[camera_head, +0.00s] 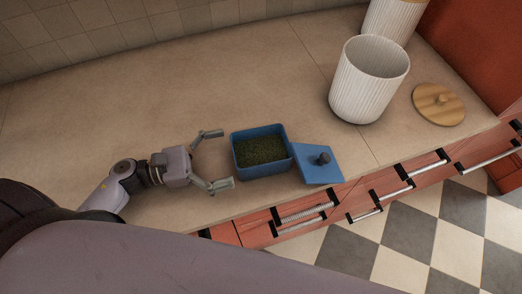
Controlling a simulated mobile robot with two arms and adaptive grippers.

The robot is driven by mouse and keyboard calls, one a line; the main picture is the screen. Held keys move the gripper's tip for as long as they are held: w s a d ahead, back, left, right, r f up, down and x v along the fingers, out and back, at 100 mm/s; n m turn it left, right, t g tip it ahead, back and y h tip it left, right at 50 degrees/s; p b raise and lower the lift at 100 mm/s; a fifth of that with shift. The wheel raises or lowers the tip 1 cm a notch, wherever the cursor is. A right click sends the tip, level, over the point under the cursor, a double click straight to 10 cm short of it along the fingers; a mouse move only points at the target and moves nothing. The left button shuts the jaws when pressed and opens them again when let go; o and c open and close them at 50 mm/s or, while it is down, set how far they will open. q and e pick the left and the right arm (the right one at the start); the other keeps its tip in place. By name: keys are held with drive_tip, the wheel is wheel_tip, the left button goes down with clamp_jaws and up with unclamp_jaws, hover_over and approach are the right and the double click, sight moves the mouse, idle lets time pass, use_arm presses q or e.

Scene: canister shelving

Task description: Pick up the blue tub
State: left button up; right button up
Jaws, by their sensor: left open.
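The blue tub (262,172) stands upright and uncovered on the counter, holding a dark green, crumbly filling (260,150). Its blue lid (312,168) with a dark knob lies beside it on the right, near the counter's front edge. My left gripper (217,159) is to the left of the tub, with its jaws spread wide and facing it. Nothing is between the fingers, and the fingertips are close to the tub's left side. Whether one touches it I cannot tell. My right gripper does not show.
A white ribbed canister (365,90) stands open at the back right, with another ribbed canister (395,18) behind it. A round wooden lid (438,104) lies to their right. Red drawers (300,216) with bar handles run below the counter's front edge. The counter (180,85) behind the tub is clear.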

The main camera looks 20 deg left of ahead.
sight(251, 160)
use_arm(q)
drive_tip(key=p+x, duration=0.2)
drive_tip(key=x, duration=0.3)
drive_tip(key=shift+w+r, duration=0.1)
drive_tip(key=shift+r, duration=0.1)
drive_tip(key=shift+w+d+f, duration=0.15)
drive_tip(key=shift+w+d, duration=0.05)
drive_tip(key=shift+d, duration=0.3)
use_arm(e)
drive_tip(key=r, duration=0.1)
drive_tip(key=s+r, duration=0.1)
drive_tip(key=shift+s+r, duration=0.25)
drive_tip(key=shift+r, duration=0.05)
use_arm(q)
drive_tip(key=shift+c, duration=0.5)
drive_tip(key=c, duration=1.2)
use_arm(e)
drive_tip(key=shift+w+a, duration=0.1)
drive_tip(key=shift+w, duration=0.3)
